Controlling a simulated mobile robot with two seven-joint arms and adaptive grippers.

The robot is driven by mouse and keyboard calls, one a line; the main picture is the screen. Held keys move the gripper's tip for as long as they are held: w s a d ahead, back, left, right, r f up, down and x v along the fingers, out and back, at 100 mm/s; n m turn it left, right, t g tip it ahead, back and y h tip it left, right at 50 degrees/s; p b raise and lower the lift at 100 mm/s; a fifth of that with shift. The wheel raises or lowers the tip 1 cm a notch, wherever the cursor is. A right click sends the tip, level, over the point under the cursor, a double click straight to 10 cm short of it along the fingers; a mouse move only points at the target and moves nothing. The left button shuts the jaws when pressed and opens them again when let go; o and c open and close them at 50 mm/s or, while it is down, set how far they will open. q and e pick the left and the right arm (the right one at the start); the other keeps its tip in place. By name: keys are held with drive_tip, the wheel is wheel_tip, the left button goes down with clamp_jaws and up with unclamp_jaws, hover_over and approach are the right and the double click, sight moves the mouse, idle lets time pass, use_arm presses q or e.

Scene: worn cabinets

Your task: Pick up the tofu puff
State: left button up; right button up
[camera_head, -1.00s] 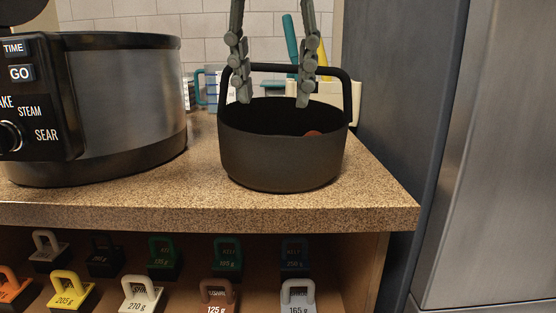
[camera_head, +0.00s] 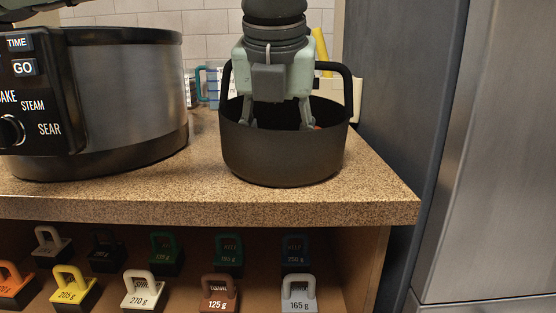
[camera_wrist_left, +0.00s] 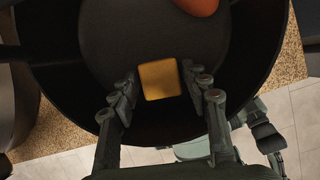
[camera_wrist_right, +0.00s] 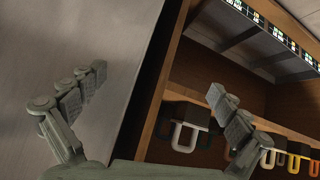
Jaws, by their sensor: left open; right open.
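The tofu puff (camera_wrist_left: 159,79), a golden-yellow block, lies on the floor of the black pot (camera_head: 283,157). In the left wrist view the pot's dark interior (camera_wrist_left: 115,40) surrounds it. My left gripper (camera_head: 278,126) reaches down inside the pot. In the left wrist view its open fingers (camera_wrist_left: 160,84) stand on either side of the puff, close to its sides; I cannot tell whether they touch it. The pot wall hides the puff in the head view. My right gripper (camera_wrist_right: 157,88) is open and empty, away from the pot, before the cabinet shelf.
A reddish round item (camera_wrist_left: 198,4) lies in the pot beside the puff. A large cooker (camera_head: 125,95) stands left of the pot on the speckled counter (camera_head: 200,210). Weights with handles (camera_head: 220,293) fill the shelf below. A metal fridge-like front (camera_head: 490,180) stands at the right.

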use_arm(q)
drive_tip(key=c, duration=0.9)
drive_tip(key=shift+c, duration=0.2)
